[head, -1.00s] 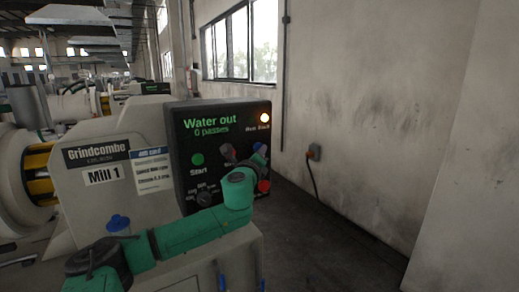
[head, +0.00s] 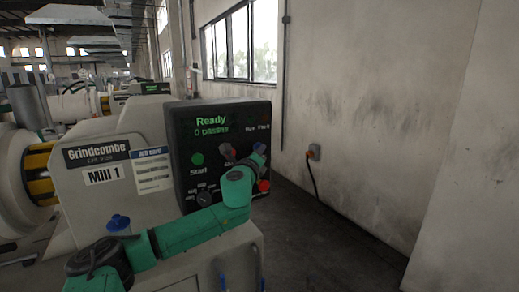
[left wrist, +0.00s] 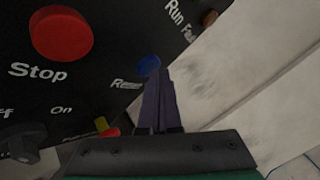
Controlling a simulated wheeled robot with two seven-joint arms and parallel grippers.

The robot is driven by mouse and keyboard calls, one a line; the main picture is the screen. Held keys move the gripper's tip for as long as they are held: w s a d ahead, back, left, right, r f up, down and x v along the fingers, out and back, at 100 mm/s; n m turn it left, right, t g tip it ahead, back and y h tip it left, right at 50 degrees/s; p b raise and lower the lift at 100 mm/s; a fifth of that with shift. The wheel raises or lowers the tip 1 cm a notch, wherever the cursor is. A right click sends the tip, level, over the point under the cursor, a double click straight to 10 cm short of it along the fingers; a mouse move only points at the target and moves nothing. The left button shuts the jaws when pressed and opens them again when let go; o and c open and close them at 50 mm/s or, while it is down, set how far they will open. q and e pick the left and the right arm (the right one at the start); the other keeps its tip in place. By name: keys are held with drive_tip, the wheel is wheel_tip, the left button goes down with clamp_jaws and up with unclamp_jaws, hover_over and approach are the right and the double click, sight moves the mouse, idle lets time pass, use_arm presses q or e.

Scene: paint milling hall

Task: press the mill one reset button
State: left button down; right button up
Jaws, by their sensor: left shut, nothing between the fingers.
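The black control panel (head: 240,118) of Mill 1 faces me in the head view, its display (head: 211,122) reading "Ready, 0 passes". The blue reset button (left wrist: 148,66) shows in the left wrist view, its label partly covered. My left gripper (left wrist: 161,72) is shut and empty, its fingertips at the lower right edge of the blue button; they overlap it in the picture, and I cannot tell whether they touch. In the head view the left gripper (head: 258,157) is in front of the panel's right side. My right gripper is out of view.
The red stop button (left wrist: 61,33) is left of the blue one in the left wrist view. A green start button (head: 197,159) and a dark selector knob (head: 205,198) are on the panel's left.

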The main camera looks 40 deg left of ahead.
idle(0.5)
use_arm(q)
drive_tip(key=shift+s+d, duration=0.25)
drive_tip(key=shift+d, duration=0.45)
drive_tip(key=d, duration=0.2)
drive_tip(key=s+d+p, duration=0.1)
drive_tip(key=d, duration=0.1)
drive_tip(key=shift+s+d, duration=0.2)
drive_tip(key=shift+d, duration=0.2)
drive_tip(key=shift+f, duration=0.1)
idle(0.4)
